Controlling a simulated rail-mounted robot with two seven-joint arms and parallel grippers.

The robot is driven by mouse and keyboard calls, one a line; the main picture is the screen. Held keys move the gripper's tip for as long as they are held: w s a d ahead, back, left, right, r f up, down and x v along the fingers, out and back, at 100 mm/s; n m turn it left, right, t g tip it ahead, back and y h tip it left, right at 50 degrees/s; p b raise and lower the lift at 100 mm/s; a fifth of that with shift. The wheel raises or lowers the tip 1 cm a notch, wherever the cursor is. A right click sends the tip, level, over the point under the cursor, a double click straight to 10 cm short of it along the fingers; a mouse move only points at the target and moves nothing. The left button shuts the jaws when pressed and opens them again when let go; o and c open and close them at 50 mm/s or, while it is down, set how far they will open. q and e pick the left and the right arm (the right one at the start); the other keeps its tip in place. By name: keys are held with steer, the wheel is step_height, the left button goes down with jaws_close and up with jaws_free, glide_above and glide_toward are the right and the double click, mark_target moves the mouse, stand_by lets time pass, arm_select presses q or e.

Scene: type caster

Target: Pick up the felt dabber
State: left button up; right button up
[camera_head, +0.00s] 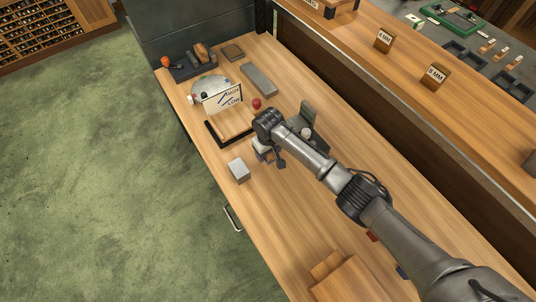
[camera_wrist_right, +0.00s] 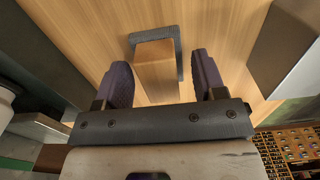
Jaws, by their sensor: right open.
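The felt dabber, a wooden block handle (camera_wrist_right: 155,72) on a grey felt pad (camera_wrist_right: 156,37), stands on the bench in the right wrist view. My right gripper (camera_wrist_right: 162,64) is open, with its two dark ridged fingers on either side of the wooden handle. Gaps show between the fingers and the wood. In the head view, my right gripper (camera_head: 268,157) points down at the bench near its left edge, and my wrist mostly hides the dabber. My left gripper is not in view.
A grey-white block (camera_head: 238,169) stands close by, left of the gripper. A sign card (camera_head: 222,97), a red knob (camera_head: 256,103) and a grey slab (camera_head: 259,79) lie farther back. A dark grey fixture (camera_head: 308,118) stands right. Wooden blocks (camera_head: 328,264) sit at the near end.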

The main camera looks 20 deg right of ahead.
steer(key=c, duration=1)
step_height(320, 180, up, 10)
steer(key=p, duration=0.3)
steer(key=shift+w, duration=0.1)
steer(key=shift+c, duration=0.2)
steer(key=shift+r, duration=0.1)
steer(key=o, duration=0.3)
steer(key=shift+c, duration=0.9)
